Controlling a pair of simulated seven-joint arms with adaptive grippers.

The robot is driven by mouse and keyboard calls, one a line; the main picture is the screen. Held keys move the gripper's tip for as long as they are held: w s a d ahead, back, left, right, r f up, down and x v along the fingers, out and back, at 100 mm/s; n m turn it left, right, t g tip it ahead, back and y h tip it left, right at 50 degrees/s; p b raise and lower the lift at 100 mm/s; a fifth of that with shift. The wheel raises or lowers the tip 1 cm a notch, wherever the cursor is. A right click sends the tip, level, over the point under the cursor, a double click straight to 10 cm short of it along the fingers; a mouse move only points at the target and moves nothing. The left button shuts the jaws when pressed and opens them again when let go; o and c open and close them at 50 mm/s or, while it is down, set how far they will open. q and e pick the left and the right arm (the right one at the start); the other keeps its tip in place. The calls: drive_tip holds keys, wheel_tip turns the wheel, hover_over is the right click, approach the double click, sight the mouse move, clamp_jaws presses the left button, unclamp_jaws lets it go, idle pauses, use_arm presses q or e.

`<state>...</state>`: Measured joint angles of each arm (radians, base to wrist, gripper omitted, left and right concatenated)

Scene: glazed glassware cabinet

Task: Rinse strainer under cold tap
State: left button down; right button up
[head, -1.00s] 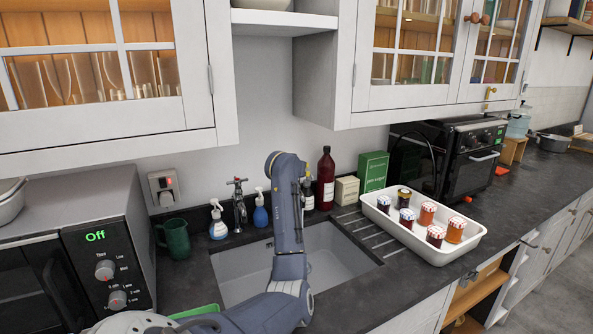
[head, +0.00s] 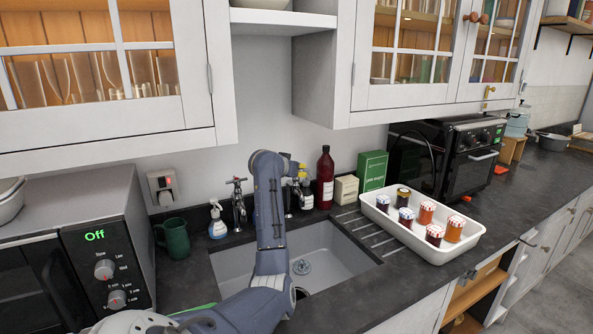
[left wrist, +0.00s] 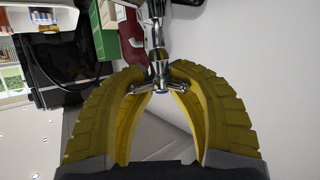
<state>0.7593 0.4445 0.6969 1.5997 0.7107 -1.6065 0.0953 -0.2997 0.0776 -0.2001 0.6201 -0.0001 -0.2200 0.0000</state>
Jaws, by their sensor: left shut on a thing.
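The strainer (head: 301,267) is a small grey round piece with a raised knob, lying in the sink (head: 340,252) near the dark drain hole (head: 302,293). The cold tap, chrome with a blue mark, shows in the left wrist view (left wrist: 157,50). My left gripper (left wrist: 158,82), with yellow fingers, is shut on the tap's cross handle. In the head view the left gripper (head: 299,178) is at the back of the sink, partly hidden by my own arm. Another chrome tap (head: 238,205) stands to the left. No running water is visible. My right gripper is not in view.
A white tray (head: 443,254) of jam jars stands right of the sink beside the drainer grooves. Bottles, including a red one (head: 325,178), line the back wall. A green mug (head: 174,238) and a microwave (head: 95,262) are at left. Wall cabinets overhang the counter.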

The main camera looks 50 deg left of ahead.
use_arm(q)
drive_tip(key=c, duration=1.4)
unclamp_jaws()
drive_tip(key=shift+s+a+r, duration=0.1)
drive_tip(key=shift+r, duration=0.4)
drive_tip(key=shift+c, duration=0.2)
drive_tip(key=o, duration=0.6)
drive_tip(key=shift+f, duration=0.2)
drive_tip(key=shift+c, duration=0.2)
drive_tip(key=v, duration=1.2)
